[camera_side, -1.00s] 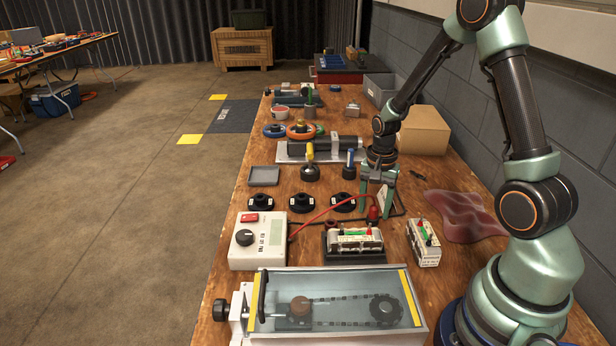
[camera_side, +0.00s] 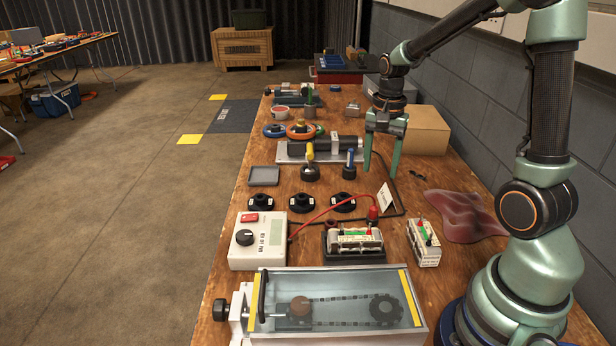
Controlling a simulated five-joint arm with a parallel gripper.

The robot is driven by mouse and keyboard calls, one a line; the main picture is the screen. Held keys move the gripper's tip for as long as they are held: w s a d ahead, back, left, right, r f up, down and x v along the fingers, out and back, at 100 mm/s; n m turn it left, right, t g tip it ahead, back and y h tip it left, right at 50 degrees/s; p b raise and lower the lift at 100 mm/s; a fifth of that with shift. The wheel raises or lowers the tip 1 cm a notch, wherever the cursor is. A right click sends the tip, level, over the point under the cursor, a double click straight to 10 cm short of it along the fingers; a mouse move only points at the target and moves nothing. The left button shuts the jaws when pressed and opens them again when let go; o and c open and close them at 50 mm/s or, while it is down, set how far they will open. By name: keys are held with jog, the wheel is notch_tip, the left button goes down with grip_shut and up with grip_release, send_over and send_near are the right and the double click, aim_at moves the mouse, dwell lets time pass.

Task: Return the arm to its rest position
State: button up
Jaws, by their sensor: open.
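My gripper (camera_side: 380,172) hangs from my arm above the right half of the wooden bench, fingers pointing down. Its two green fingers are apart, with nothing between them. It is in front of the cardboard box, and its tips are behind the small white card (camera_side: 385,196). My arm reaches up from its base at the lower right and bends over toward the back of the bench. The elbow runs out of the top of the picture.
A white charger box (camera_side: 257,241) with a red lead, battery packs (camera_side: 354,240) and a clear-topped chain case (camera_side: 335,300) fill the front. The cardboard box (camera_side: 425,130) stands right, by the wall. A crumpled reddish cloth (camera_side: 462,214) lies beside my arm.

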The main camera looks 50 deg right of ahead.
jog(key=s+a+r+n+t, duration=0.2)
jog(key=a+r+n, duration=0.3)
jog(key=a+n, duration=0.2)
jog(key=s+a+r+n+t, duration=0.3)
jog(key=a+r+n, duration=0.2)
jog(key=a+n, duration=0.2)
jog(key=shift+s+a+r+t, duration=0.2)
jog(key=shift+a+r+t, duration=0.1)
jog(key=shift+a, duration=0.15)
dwell(0.7)
